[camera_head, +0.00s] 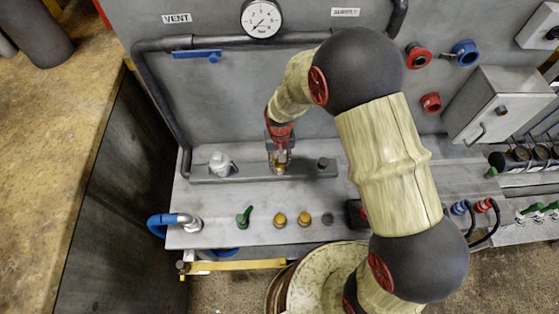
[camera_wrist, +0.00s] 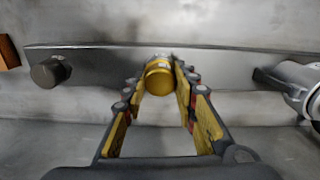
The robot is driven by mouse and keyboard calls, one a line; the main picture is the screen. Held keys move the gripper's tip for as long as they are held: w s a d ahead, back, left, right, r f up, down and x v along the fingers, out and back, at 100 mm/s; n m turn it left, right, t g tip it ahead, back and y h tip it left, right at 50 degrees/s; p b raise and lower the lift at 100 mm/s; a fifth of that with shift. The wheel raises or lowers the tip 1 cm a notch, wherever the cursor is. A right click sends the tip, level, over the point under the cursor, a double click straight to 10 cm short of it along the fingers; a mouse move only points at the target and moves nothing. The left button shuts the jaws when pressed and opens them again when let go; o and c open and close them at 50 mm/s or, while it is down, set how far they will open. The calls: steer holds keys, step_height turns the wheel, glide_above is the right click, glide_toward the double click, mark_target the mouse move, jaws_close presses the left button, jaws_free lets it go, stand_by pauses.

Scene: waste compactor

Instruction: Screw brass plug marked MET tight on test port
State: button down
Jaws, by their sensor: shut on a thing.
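My gripper (camera_head: 280,160) reaches down to the middle of the grey manifold bar (camera_head: 250,174). It is shut on a brass plug (camera_wrist: 159,80), with one yellow-and-black finger on each side of it. The plug is at the middle of the bar (camera_wrist: 105,65), where the test port lies hidden behind it. I cannot tell how far the plug is seated. No marking on it is readable. Two more brass pieces, a left one (camera_head: 280,220) and a right one (camera_head: 304,218), stand on the bench ledge; their markings are unreadable.
A silver fitting (camera_head: 220,163) and a dark cap (camera_head: 323,163) flank my gripper on the bar. A pressure gauge (camera_head: 262,18) is on the back panel. Pipes run along the panel.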

steer(key=c, duration=1.5)
jaws_free()
steer(key=shift+o, duration=0.9)
steer(key=shift+c, duration=0.4)
steer(key=n, duration=2)
steer(key=shift+n, duration=0.4)
steer(key=shift+c, duration=0.7)
